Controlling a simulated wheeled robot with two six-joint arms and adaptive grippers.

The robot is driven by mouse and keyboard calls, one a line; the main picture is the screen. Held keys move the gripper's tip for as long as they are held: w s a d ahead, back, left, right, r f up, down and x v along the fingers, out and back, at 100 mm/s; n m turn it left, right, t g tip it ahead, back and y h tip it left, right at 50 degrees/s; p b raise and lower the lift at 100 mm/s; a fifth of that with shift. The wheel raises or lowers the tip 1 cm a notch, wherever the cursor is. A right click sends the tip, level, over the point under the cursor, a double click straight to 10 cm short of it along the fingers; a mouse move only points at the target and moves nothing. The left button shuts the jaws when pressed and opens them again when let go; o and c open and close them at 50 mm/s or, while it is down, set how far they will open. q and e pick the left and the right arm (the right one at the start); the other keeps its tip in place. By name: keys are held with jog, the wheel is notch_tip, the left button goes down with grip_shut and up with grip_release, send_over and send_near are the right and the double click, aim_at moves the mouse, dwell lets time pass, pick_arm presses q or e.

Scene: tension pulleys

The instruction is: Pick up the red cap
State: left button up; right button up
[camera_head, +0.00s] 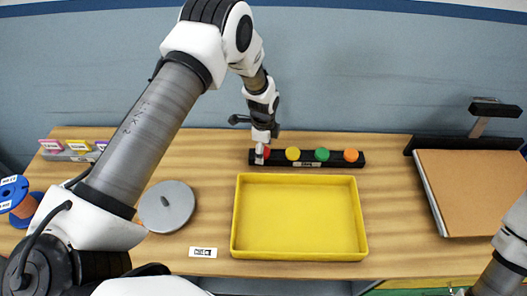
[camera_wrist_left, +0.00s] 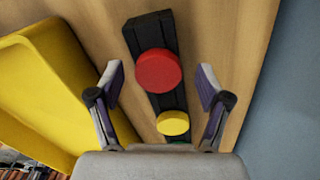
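The red cap (camera_head: 266,152) sits at the left end of a black rack (camera_head: 281,158) at the back of the table, partly hidden by my left gripper (camera_head: 261,147). In the left wrist view the red cap (camera_wrist_left: 158,69) is round and sits on the black rack (camera_wrist_left: 151,30). My left gripper (camera_wrist_left: 164,82) is open there, its fingers on either side of the cap and apart from it. A yellow cap (camera_head: 292,153), a green cap (camera_head: 322,155) and an orange cap (camera_head: 351,156) stand on the same rack. My right gripper is not in view.
A yellow tray (camera_head: 236,215) lies empty in front of the rack. A grey disc (camera_head: 167,206) lies to its left. A blue and orange spool (camera_head: 16,196) is at far left, and a framed brown board (camera_head: 470,190) is at right.

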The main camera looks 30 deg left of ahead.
pick_arm(q)
jog(key=shift+s+r, duration=0.1)
jog(key=c, duration=0.9)
jog(key=shift+r, duration=0.35)
notch_tip(320, 180, up, 9)
jog(key=shift+r+b, duration=0.15)
jog(key=shift+b, duration=1.05)
